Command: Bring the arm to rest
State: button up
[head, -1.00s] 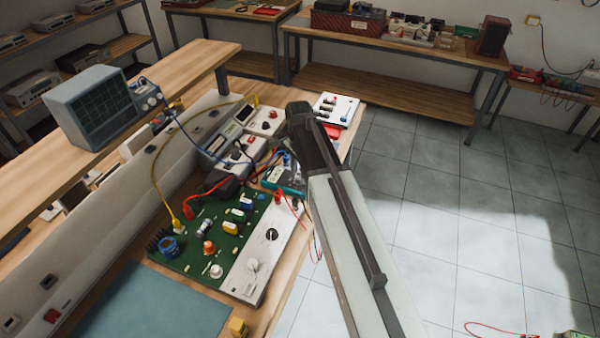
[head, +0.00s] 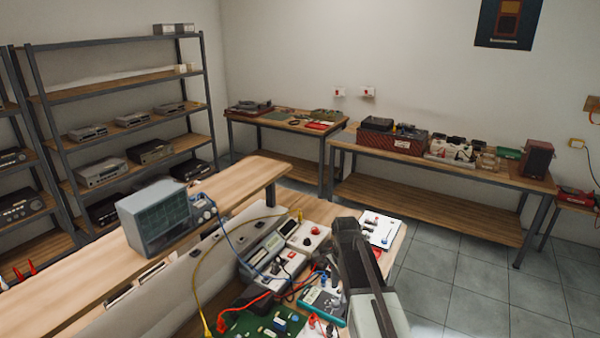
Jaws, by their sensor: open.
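My arm rises from the bottom edge, right of the middle in the head view, with a pale link and a dark end. My gripper (head: 332,276) shows only in small part as a dark shape at the left of the arm, low over the crowded bench. The arm hides much of it, and its fingertips are hard to make out. It is open, and I see nothing held in it. Whether it touches the things around it, I cannot tell.
The workbench below holds a green circuit board (head: 262,325), meters with leads, and a white panel (head: 383,229). An oscilloscope (head: 155,218) stands on the raised shelf at left. Benches line the back wall. Tiled floor (head: 480,290) is open at right.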

jog(key=s+n, duration=1.3)
jog(key=shift+d+n, duration=0.3)
jog(key=shift+d, duration=0.05)
dwell(1.2)
